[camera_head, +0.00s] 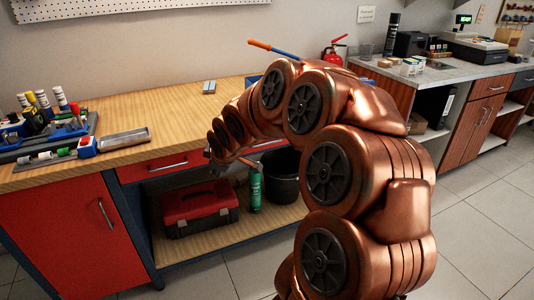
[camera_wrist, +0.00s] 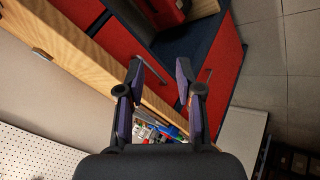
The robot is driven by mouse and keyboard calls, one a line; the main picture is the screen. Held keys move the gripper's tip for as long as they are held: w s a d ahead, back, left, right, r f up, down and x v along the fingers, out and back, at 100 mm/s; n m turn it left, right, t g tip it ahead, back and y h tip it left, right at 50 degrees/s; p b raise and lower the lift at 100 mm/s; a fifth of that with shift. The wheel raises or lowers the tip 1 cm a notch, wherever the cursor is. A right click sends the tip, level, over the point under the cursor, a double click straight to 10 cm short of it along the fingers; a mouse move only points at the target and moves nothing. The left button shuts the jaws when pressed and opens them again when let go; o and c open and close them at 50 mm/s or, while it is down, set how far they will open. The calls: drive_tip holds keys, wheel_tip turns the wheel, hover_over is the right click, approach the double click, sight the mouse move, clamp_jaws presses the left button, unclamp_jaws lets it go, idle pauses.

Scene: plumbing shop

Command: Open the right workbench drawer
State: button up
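The workbench (camera_head: 175,115) has a wooden top and red drawer fronts beneath it. The right drawer (camera_head: 264,146) is mostly hidden behind my copper arm; only a strip of its red front shows, and it looks closed. The left drawer (camera_head: 150,168), with a silver bar handle, is closed. My gripper (camera_head: 215,168) is mostly hidden by my arm in the head view, a dark part showing in front of the bench edge. In the wrist view my gripper (camera_wrist: 159,66) is open, its purple-padded fingers apart with nothing between them. The right drawer's handle is not clearly visible.
A red toolbox (camera_head: 200,207), a green can (camera_head: 255,188) and a black bucket (camera_head: 282,175) stand on the lower shelf. A red cabinet door (camera_head: 65,238) is closed at left. Tools and bottles crowd the benchtop's left end. Tiled floor (camera_head: 478,225) is clear at right.

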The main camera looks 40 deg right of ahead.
drive_tip(key=w+d+f+n+t+h+b, duration=0.1)
drive_tip(key=w+d+f+n+t+b, duration=0.2)
drive_tip(key=d, duration=0.7)
drive_tip(key=w+d+f+n+t+h+b, duration=0.1)
drive_tip(key=w+d+f+n+t+b, duration=0.2)
drive_tip(key=d, duration=0.7)
drive_tip(key=w+d+f+n+t+h+b, duration=0.1)
drive_tip(key=d+f+b, duration=0.35)
drive_tip(key=d, duration=0.65)
drive_tip(key=shift+a+p+x, duration=0.2)
drive_tip(key=shift+p+x, duration=0.7)
drive_tip(key=shift+x, duration=2.85)
drive_tip(key=shift+f, duration=0.1)
clamp_jaws()
